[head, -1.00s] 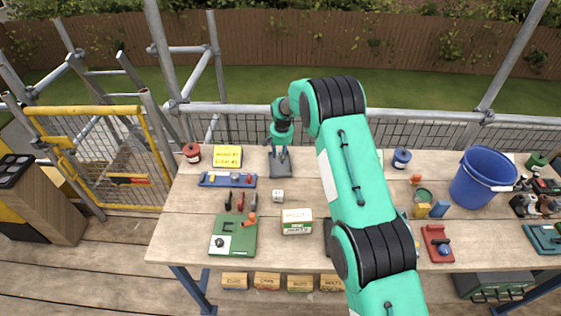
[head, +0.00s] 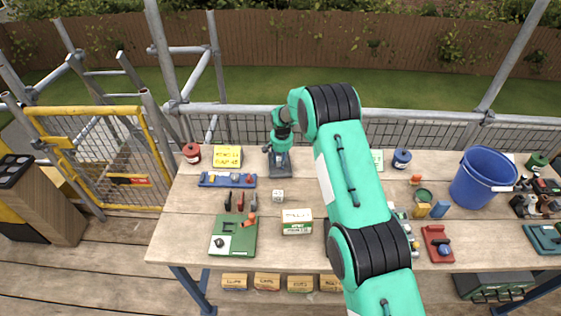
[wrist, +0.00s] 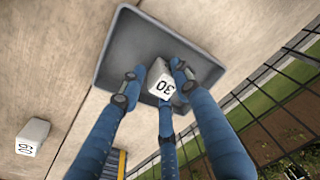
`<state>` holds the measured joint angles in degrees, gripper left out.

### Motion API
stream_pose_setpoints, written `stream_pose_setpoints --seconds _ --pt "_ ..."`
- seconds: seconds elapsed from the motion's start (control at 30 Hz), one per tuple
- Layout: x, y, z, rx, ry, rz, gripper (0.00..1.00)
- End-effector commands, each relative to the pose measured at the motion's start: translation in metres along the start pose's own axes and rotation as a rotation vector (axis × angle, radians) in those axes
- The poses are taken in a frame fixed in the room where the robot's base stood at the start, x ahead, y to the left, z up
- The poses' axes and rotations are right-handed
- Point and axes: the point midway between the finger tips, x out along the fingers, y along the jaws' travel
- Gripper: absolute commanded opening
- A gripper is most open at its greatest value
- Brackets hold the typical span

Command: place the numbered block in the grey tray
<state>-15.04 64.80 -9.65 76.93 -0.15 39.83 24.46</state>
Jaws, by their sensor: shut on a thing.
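The grey tray (wrist: 118,45) lies on the wooden table and fills the upper middle of the wrist view. In the head view the tray (head: 280,172) is at the back of the table, partly hidden by my gripper (head: 279,152). In the wrist view my gripper (wrist: 160,84) has its blue fingers closed around a pale block (wrist: 161,86) marked "30". The held block is within the tray's outline, towards its near side. I cannot tell whether it touches the tray floor.
Another numbered white block (wrist: 33,136) stands outside the tray; the head view shows a white block (head: 278,196) in front of it. A blue tool tray (head: 228,180) and yellow box (head: 228,156) are to the left. Railings run behind the table.

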Motion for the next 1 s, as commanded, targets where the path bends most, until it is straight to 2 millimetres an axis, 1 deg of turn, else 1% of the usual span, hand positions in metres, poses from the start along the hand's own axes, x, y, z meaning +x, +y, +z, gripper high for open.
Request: stream_pose_setpoints --seconds 0.13,0.17,0.2,0.23,0.27,0.67,0.87,1.0 --pt "0.003 0.000 0.001 0.000 0.000 0.000 0.06" --pt "0.003 0.000 0.001 0.000 0.000 0.000 0.34" --pt "0.003 0.000 0.000 0.000 0.000 0.000 0.42" --pt "0.002 0.000 0.000 0.000 0.000 0.000 0.48" --pt "0.002 0.000 0.000 0.000 0.000 0.000 0.51" --pt "0.000 0.000 0.000 0.000 0.000 0.000 0.51" --pt "-0.010 0.000 -0.001 0.000 0.001 0.000 0.51" --pt "-0.024 0.000 -0.001 0.000 0.002 -0.001 0.51"
